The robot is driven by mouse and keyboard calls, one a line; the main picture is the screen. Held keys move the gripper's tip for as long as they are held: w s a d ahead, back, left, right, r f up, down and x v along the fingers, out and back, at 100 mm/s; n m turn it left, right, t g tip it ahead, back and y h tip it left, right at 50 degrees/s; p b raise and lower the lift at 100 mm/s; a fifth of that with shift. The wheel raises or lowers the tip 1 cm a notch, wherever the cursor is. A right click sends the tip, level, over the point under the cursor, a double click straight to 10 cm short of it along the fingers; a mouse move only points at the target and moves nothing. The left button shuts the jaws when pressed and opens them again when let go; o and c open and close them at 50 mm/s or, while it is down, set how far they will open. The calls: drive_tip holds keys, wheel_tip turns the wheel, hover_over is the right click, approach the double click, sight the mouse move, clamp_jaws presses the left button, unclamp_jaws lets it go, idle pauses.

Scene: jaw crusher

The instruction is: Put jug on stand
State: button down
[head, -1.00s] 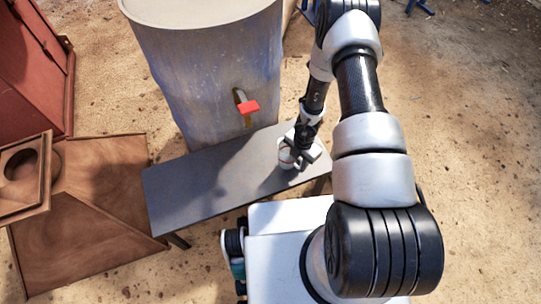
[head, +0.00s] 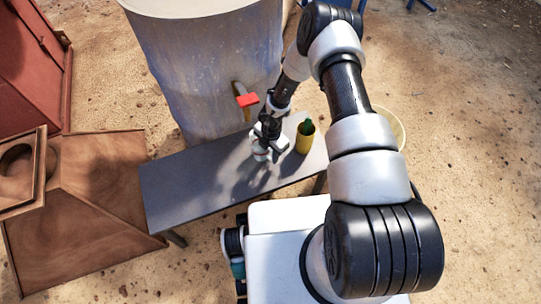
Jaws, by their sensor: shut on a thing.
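A small white jug (head: 259,155) is at the end of my arm, over the right half of the grey bench-like stand (head: 190,192). My gripper (head: 266,146) is shut on the jug and covers much of it from above. The jug looks roughly upright. I cannot tell whether its base touches the stand's top or hangs just above it.
A large grey tank (head: 205,70) with a red-handled tap (head: 247,100) stands behind the stand, close to my gripper. A yellow cup (head: 305,142) with something green in it stands right of the jug. A pale yellow bucket (head: 391,128) is partly behind my arm. The stand's left half is clear.

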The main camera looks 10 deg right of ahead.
drive_tip(key=shift+f, duration=0.15)
drive_tip(key=c, duration=1.3)
unclamp_jaws()
drive_tip(key=shift+o, duration=0.2)
wheel_tip(320, 180, up, 8)
drive_tip(key=shift+s+d+p, duration=0.1)
drive_tip(key=shift+p, duration=1.05)
